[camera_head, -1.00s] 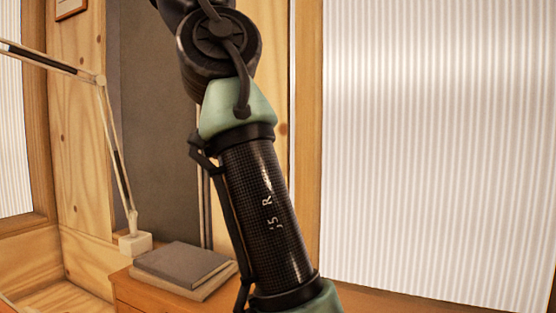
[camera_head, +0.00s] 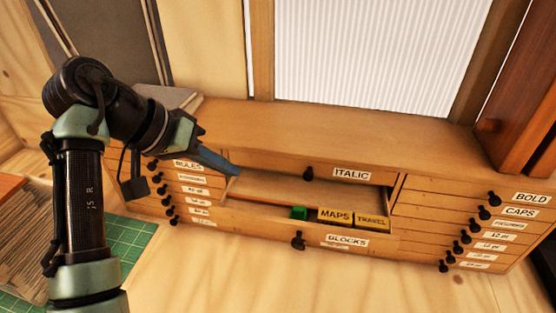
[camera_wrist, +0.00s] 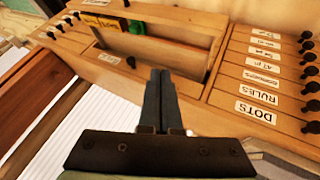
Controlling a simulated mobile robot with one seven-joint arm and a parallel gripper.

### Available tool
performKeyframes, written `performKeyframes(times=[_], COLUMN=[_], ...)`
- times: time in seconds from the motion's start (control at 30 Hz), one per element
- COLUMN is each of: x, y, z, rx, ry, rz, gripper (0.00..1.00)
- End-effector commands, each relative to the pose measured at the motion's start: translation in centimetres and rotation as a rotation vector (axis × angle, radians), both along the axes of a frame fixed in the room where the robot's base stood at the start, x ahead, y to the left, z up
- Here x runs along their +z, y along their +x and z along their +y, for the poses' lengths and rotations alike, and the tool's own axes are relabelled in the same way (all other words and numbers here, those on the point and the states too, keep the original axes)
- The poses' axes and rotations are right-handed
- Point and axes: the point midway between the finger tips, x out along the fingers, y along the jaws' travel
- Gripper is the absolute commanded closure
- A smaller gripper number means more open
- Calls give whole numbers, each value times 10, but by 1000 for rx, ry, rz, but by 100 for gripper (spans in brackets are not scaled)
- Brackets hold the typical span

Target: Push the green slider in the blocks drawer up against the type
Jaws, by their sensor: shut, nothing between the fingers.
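The blocks drawer (camera_head: 270,231), labelled BLOCKS, stands open in the cabinet's middle. The green slider (camera_head: 298,213) is a small block inside it, near the front; it also shows in the wrist view (camera_wrist: 138,27). The type is two yellow blocks, MAPS (camera_head: 335,215) and TRAVEL (camera_head: 371,221), side by side to the slider's right. A small gap seems to separate slider and MAPS. My gripper (camera_head: 237,172) is shut and empty, its tips above the drawer's left end, left of the slider and apart from it. The fingers show in the wrist view (camera_wrist: 160,74).
The ITALIC drawer front (camera_head: 330,174) is above the open drawer. Closed drawers with black knobs flank it, RULES (camera_head: 188,165) left and CAPS (camera_head: 519,212) right. A reddish-brown wooden piece (camera_head: 520,110) rises at right.

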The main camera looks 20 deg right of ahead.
Motion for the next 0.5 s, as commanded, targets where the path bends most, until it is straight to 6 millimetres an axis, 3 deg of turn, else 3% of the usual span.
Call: performKeyframes(times=[0.17, 0.5], x=[-19, -63], y=[-13, -11], z=[10, -27], rx=[-39, -39], ry=[47, 45], rz=[49, 52], gripper=[100, 100])
